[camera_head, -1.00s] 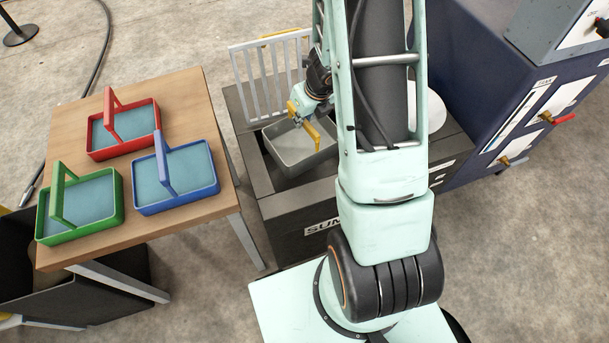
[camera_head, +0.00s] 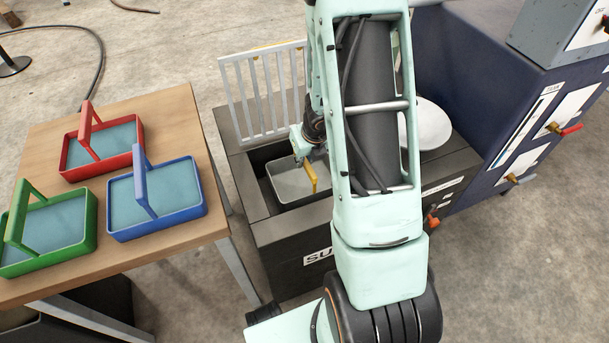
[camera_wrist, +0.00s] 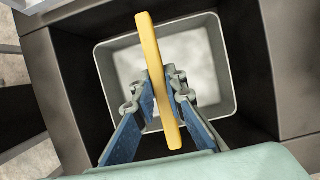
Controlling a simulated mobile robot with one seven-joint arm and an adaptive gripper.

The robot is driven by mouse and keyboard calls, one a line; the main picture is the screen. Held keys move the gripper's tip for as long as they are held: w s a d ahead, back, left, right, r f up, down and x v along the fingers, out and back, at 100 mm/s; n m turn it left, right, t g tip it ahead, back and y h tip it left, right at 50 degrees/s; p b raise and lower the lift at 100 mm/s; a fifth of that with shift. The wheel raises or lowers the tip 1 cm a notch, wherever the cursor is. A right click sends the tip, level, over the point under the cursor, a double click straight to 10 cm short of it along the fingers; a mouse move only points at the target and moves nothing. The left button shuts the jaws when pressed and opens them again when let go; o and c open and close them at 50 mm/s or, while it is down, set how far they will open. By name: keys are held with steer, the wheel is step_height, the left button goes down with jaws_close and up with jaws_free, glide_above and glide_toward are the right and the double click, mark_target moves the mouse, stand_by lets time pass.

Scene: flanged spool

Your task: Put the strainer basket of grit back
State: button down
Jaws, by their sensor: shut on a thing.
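My gripper (camera_wrist: 168,84) is shut on the yellow handle (camera_wrist: 149,45) of the strainer basket, with one finger on each side of the bar. The grey basket (camera_wrist: 221,52) holds pale grit and hangs below the fingers. In the head view the basket (camera_head: 272,188) is at the square opening of the dark sump box (camera_head: 284,234), its rim around the level of the box top or lower.
A light slatted grate (camera_head: 262,95) stands upright behind the opening. A white round object (camera_head: 432,125) sits on the box's right side, beside a blue cabinet (camera_head: 470,70). The wooden table (camera_head: 170,115) at left carries red, green and blue baskets with handles.

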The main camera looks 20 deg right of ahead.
steer(key=shift+f+b, duration=1.65)
steer(key=shift+f, duration=0.4)
steer(key=shift+f, duration=0.25)
steer(key=c, duration=2)
jaws_free()
steer(key=shift+r, duration=0.1)
steer(key=shift+o, duration=0.2)
steer(key=shift+r, duration=0.15)
steer(key=shift+s+r+p, duration=0.1)
steer(key=shift+r+p, duration=0.2)
steer(key=shift+r, duration=0.05)
steer(key=p+v, duration=0.7)
steer(key=v, duration=0.4)
steer(key=shift+s+r, duration=0.15)
